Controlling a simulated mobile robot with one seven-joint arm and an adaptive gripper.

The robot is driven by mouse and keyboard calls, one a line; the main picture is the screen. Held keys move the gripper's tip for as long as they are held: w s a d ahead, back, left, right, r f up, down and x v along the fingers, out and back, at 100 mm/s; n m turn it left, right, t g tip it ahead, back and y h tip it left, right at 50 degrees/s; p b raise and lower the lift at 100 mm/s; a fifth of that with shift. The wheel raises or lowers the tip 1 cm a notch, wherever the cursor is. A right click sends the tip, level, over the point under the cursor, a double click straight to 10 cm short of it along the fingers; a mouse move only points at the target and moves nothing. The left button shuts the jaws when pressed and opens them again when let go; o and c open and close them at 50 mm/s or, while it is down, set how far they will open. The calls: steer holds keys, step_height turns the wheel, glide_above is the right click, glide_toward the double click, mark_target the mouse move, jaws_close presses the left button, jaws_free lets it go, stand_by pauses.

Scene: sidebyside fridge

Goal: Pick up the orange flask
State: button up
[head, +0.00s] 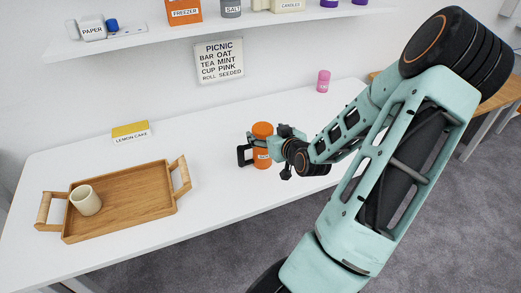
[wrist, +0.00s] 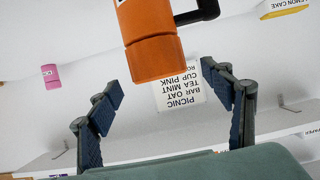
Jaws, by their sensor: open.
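The orange flask (head: 262,150) stands upright on the white table, with a black handle on its left and a pale label. My gripper (head: 272,153) is close beside it on the right, level with its upper part. In the wrist view, which is upside down, the flask (wrist: 152,42) shows in the gap ahead of the two open fingers of my gripper (wrist: 163,80). Its handle (wrist: 197,12) points right there. The fingers are spread wider than the flask and I see no grip on it. Whether either finger touches it I cannot tell.
A wooden tray (head: 128,190) holding a beige cup (head: 86,200) lies at left. A yellow lemon cake box (head: 131,132) stands behind it. A pink container (head: 323,81) stands at the back right. A wall shelf (head: 140,40) with several items hangs above. Table around the flask is clear.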

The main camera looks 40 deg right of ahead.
steer(key=x, duration=0.4)
steer(key=shift+f, duration=0.1)
jaws_close()
stand_by(0.5)
